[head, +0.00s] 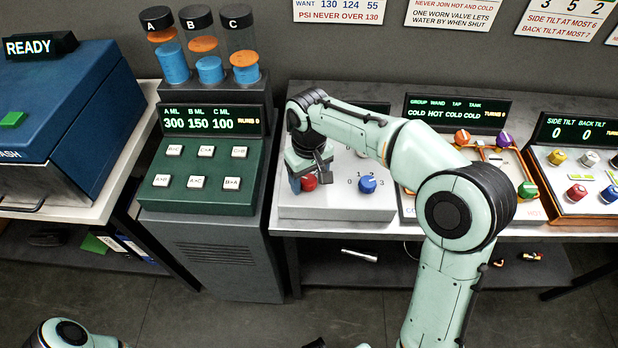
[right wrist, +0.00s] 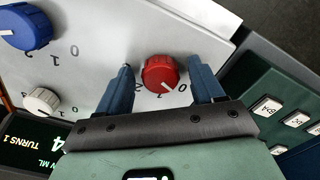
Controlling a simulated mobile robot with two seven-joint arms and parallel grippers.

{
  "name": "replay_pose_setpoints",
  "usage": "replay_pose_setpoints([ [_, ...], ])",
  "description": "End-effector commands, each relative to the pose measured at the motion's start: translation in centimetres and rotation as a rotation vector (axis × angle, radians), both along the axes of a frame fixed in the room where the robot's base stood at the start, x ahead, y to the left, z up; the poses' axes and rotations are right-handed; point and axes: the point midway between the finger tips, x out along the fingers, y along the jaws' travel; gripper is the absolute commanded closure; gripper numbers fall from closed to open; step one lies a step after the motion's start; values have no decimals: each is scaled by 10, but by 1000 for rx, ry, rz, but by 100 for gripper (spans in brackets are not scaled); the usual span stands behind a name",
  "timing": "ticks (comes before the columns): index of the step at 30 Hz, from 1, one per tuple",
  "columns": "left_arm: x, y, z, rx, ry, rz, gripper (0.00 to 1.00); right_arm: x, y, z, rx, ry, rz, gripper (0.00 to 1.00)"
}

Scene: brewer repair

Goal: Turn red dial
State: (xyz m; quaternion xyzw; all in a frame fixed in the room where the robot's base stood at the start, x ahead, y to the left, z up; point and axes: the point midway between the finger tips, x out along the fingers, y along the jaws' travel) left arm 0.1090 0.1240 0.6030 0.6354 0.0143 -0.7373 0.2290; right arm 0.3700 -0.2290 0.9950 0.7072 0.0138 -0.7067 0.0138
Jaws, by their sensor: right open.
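The red dial (head: 308,182) sits at the left of the white panel (head: 330,206), partly behind my right gripper in the head view. In the right wrist view the red dial (right wrist: 160,74) lies between the two blue fingers of my right gripper (right wrist: 163,80). The fingers are open, with a visible gap on each side of the dial. The dial has a white pointer mark and printed numbers around it. My left gripper is not in view; a pale green arm part at the lower left edge is mine.
A blue dial (head: 367,184) is to the right of the red one; a white dial (right wrist: 41,102) shows in the right wrist view. The green button console (head: 200,215) stands close on the left. A panel with coloured knobs (head: 490,165) is on the right.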

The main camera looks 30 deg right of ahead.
Motion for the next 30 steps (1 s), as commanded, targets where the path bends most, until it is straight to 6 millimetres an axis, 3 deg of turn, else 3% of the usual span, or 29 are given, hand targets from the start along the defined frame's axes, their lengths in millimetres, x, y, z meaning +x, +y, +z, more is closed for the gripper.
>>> replay_pose_setpoints([
  [8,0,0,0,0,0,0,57,0,0,-1,0,0,0,36],
  [12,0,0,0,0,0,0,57,0,0,-1,0,0,0,82],
  [13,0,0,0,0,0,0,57,0,0,-1,0,0,0,89],
  [23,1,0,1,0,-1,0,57,0,0,0,0,0,-31,89],
  [30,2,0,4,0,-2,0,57,0,1,0,0,1,-160,89],
])
